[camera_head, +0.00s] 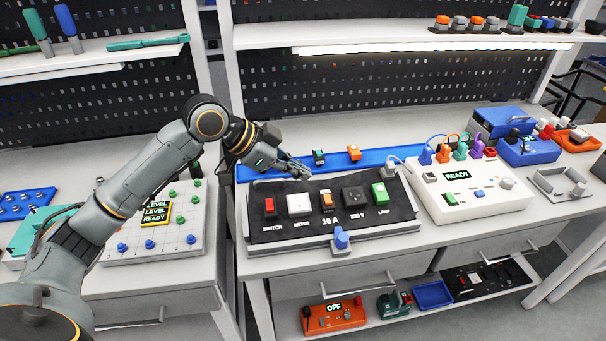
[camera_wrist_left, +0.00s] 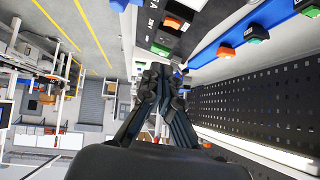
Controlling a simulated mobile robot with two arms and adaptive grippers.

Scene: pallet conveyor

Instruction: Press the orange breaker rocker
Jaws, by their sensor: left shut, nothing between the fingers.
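The orange breaker rocker (camera_head: 327,198) is on the black panel (camera_head: 290,228), between the white meter block (camera_head: 299,204) and the black 250 V socket (camera_head: 356,199). It also shows near the top of the left wrist view (camera_wrist_left: 172,22). My left gripper (camera_head: 302,173) is shut and empty. It is above the back edge of the panel, behind and slightly left of the rocker in the head view, apart from it. In the left wrist view the closed fingertips (camera_wrist_left: 160,74) are below the rocker. My right gripper is not in view.
A red switch (camera_head: 269,206) and green lamp (camera_head: 380,193) flank the panel's ends. Behind it, a blue rail (camera_head: 285,169) carries a green block (camera_head: 319,156) and an orange block (camera_head: 354,152). A white READY box (camera_head: 480,208) stands right. A blue plug (camera_head: 341,238) sits at the front.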

